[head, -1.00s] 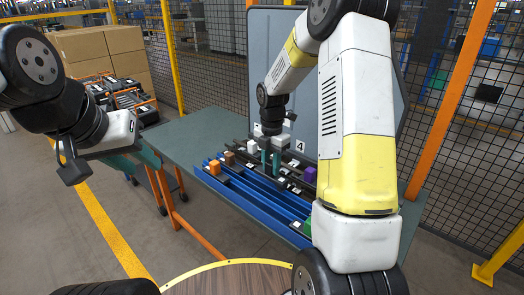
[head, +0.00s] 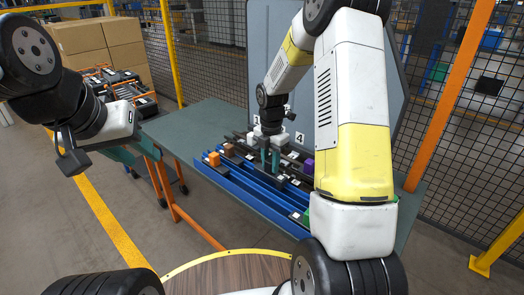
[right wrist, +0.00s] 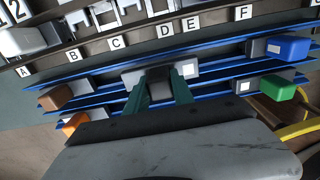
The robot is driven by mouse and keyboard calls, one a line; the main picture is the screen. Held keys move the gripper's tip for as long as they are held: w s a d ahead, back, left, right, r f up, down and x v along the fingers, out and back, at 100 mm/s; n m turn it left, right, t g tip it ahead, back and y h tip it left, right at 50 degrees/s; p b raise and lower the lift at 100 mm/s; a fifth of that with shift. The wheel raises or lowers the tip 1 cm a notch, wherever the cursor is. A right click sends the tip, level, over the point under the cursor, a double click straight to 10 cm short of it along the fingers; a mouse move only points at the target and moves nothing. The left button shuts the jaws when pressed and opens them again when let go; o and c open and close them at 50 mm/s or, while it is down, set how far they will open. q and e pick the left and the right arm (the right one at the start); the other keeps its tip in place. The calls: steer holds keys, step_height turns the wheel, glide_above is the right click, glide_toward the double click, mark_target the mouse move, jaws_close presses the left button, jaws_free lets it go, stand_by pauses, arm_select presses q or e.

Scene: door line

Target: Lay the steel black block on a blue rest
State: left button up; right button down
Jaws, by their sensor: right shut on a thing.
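My right gripper (head: 270,160) is shut on the black block (right wrist: 160,86), which has a grey steel base with a white tag. In the right wrist view, the green fingers (right wrist: 160,95) stand on both sides of the dark part. The block is over or at the blue rests (right wrist: 105,100), long rails along the bench; I cannot tell whether it touches them. The blue rests also show in the head view (head: 250,190). My left gripper (head: 133,154) is off the bench's left end, its fingers apparently apart and empty.
An orange block (head: 214,159) and a brown block (head: 229,149) are at the rails' left end. A blue block (right wrist: 288,47) and a green block (right wrist: 277,88) are at the other end. A lettered rack (right wrist: 150,45) lies behind. The green bench top (head: 190,125) is clear at left.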

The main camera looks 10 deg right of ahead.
steer(key=shift+f, duration=1.5)
steer(key=c, duration=1)
jaws_free()
steer(key=shift+r, duration=3.85)
